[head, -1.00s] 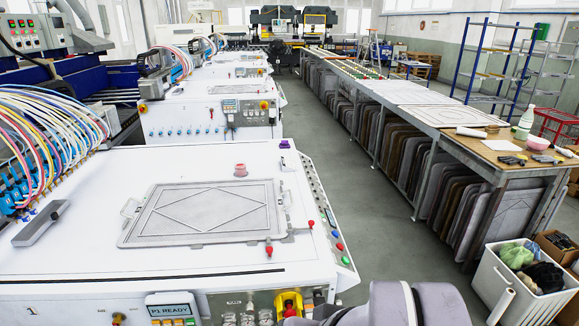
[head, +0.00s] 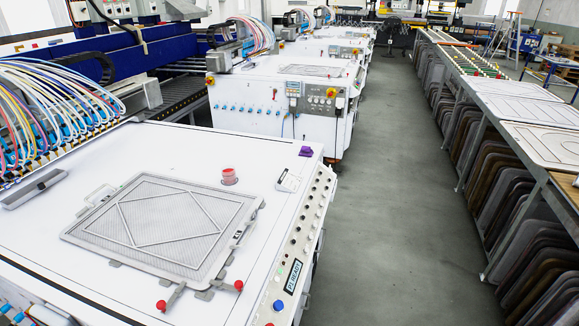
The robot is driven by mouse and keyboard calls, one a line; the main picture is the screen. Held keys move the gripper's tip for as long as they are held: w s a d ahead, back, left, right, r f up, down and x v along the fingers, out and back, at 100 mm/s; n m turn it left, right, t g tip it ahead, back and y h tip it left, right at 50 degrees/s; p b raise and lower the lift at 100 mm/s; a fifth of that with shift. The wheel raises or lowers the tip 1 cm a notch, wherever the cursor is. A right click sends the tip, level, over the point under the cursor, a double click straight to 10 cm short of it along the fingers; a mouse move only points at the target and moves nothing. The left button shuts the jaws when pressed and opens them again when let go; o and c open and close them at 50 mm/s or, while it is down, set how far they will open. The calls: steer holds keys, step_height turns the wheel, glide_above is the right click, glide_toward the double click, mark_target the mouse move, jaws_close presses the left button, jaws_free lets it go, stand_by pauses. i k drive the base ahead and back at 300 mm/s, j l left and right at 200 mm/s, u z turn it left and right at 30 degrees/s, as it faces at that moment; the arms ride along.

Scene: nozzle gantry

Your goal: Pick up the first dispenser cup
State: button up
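A small red-pink cup (head: 229,177) stands upright on the white top of the nearest machine (head: 50,217). It is just behind a grey framed screen plate (head: 163,226) with a diamond pattern. No other cup can be made out for certain. It is small in the picture, so its contents cannot be told. My gripper is not in view.
A purple block (head: 306,151) and a white label device (head: 288,182) lie right of the cup. Red-knobbed clamps (head: 170,300) sit at the plate's front edge. A grey bar (head: 35,188) lies at left. The grey aisle floor (head: 390,190) is clear, with a long rack bench (head: 555,180) beyond it.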

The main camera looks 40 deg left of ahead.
mark_target(229, 176)
steer(key=i+j+u, duration=0.1)
steer(key=i+u, duration=0.2)
steer(key=i, duration=0.35)
steer(key=i+u, duration=0.3)
steer(key=i, duration=0.3)
steer(key=i+l+u, duration=0.3)
steer(key=i, duration=0.3)
steer(key=i+u, duration=0.25)
steer(key=u, duration=0.15)
steer(key=i+u, duration=0.2)
steer(key=u, duration=0.2)
steer(key=i+u, duration=0.25)
steer(key=u, duration=0.15)
steer(key=i+l+u, duration=0.2)
steer(key=u, duration=0.2)
steer(key=i+l+u, duration=0.15)
steer(key=u, duration=0.25)
steer(key=i+u, duration=0.15)
steer(key=u, duration=0.3)
steer(key=i+l+u, duration=0.15)
steer(key=u, duration=0.3)
steer(key=i+l+u, duration=0.15)
steer(key=u, duration=0.25)
